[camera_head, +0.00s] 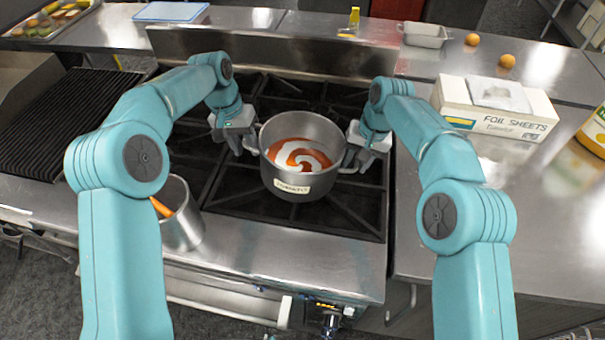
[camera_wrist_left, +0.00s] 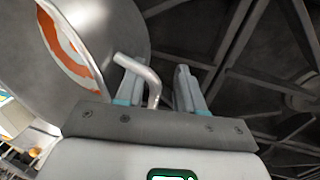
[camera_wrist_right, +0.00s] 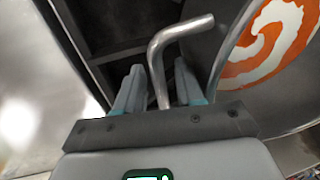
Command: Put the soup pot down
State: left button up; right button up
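The soup pot (camera_head: 290,184) is a grey metal pot with a label on its front and orange soup with a white swirl inside. It appears upright over the front of the black stove grate (camera_head: 340,210); its base contact is hidden. My left gripper (camera_head: 244,146) is at the pot's left handle. In the left wrist view its fingers (camera_wrist_left: 160,88) stand apart with the bent handle (camera_wrist_left: 152,82) between them. My right gripper (camera_head: 356,160) is at the right handle. In the right wrist view its fingers (camera_wrist_right: 158,88) are also apart, with the handle (camera_wrist_right: 158,68) between them and gaps visible.
A metal container (camera_head: 184,222) with an orange item stands at the stove's front left. A ribbed black grill (camera_head: 75,115) is further left. A foil sheets box (camera_head: 495,118) sits on the right counter. The front right counter (camera_head: 500,200) is mostly clear.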

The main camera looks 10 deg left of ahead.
jog(key=shift+s+r, duration=0.15)
jog(key=shift+s, duration=0.05)
jog(key=shift+w, duration=0.1)
jog(key=shift+w+d, duration=0.1)
pick_arm(q)
jog(key=r, duration=0.2)
jog(key=a+r, duration=0.1)
jog(key=r, duration=0.2)
pick_arm(e)
notch_tip(320, 180, up, 7)
jog(key=d, duration=0.1)
jog(key=shift+d+r, duration=0.15)
pick_arm(q)
jog(key=shift+s, duration=0.15)
pick_arm(e)
jog(key=shift+s, duration=0.2)
